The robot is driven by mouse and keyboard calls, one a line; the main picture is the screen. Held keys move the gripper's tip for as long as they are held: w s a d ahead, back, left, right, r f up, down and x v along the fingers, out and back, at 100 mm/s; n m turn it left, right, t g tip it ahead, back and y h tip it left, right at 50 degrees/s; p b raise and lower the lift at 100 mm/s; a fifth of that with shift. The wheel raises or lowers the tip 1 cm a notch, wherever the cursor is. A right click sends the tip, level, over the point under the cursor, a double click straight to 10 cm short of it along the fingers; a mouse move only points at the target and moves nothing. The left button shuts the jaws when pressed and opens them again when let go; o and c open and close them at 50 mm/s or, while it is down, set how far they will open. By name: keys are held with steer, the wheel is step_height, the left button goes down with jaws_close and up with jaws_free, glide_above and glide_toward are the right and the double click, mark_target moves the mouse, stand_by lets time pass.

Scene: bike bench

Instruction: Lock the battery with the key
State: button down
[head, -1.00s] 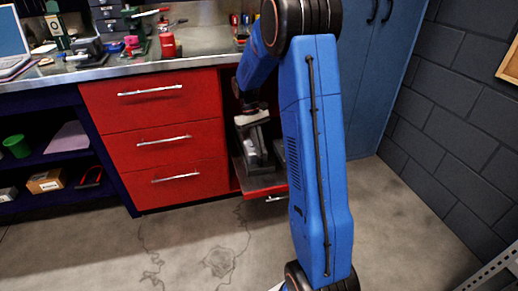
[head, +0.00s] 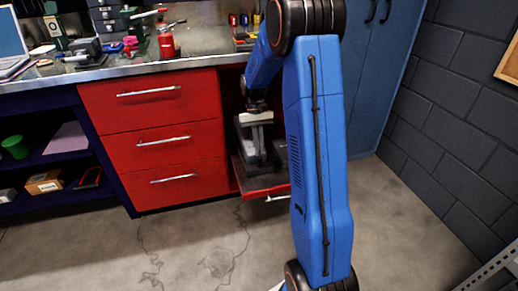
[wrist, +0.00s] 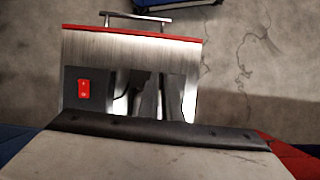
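My gripper (head: 256,133) points down into the open drawer (head: 265,191) under the bench in the head view. Its pale crosspiece shows, but its fingertips are not clear against the grey items below, so I cannot tell whether it is open or shut. In the wrist view, a broad grey surface with a black edge fills the bottom and hides what lies beneath. Beyond it, a dark block with a red switch (wrist: 84,89) sits in the drawer (wrist: 130,50), beside shiny shapes. I cannot make out the key, or tell which grey item is the battery.
Closed red drawers (head: 160,140) stand left of the open one. The bench top (head: 120,68) above holds tools and a red can (head: 166,44). A blue cabinet (head: 370,90) stands to the right. The concrete floor (head: 200,235) in front is clear.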

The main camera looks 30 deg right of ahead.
steer(key=c, duration=2)
jaws_free()
steer(key=shift+r, duration=0.1)
steer(key=v, duration=1.7)
steer(key=shift+w+r, duration=0.1)
steer(key=shift+w, duration=0.05)
